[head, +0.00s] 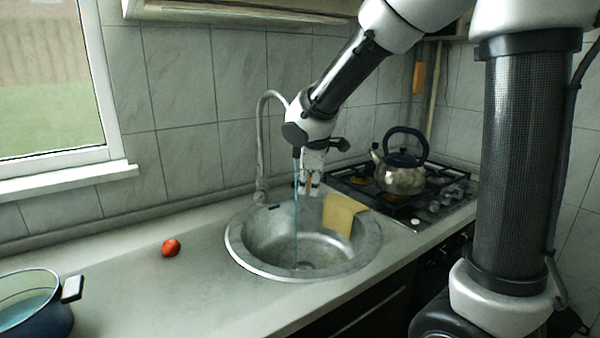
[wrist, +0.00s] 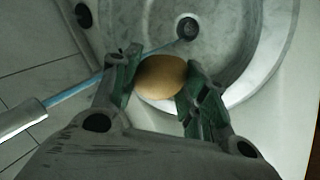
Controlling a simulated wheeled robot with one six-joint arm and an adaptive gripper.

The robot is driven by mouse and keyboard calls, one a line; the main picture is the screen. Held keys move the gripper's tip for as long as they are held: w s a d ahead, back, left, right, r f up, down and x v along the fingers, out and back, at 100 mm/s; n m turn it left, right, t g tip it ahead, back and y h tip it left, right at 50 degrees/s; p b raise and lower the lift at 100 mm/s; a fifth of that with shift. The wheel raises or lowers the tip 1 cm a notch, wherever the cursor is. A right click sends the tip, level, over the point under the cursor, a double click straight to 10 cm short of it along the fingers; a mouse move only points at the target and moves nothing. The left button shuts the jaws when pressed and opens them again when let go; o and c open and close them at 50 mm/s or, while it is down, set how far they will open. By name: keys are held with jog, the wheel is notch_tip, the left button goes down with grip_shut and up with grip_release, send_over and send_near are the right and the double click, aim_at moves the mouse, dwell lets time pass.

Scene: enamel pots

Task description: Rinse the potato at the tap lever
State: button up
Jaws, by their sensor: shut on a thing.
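My gripper (head: 309,186) hangs over the sink (head: 236,252), fingers down. In the wrist view, my gripper (wrist: 160,85) is shut on the tan potato (wrist: 162,77), one finger on each side. The grey tap (head: 262,150) arches up behind the sink, and its spout (wrist: 20,118) shows in the wrist view. A blue stream of water (head: 296,225) falls into the basin. In the wrist view the stream (wrist: 70,90) passes close by the potato's far edge; I cannot tell whether it touches. I cannot clearly make out the tap lever.
A yellow cloth or sponge (head: 343,215) lies over the sink's right rim. A kettle (head: 402,178) stands on the hob (head: 440,205) at right. A red tomato (head: 171,247) and a dark blue pot (head: 45,320) are on the counter at left, with clear counter between.

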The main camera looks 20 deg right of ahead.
jog(key=s+r, duration=0.4)
jog(key=s, duration=0.1)
jog(key=shift+a, duration=0.3)
dwell(0.8)
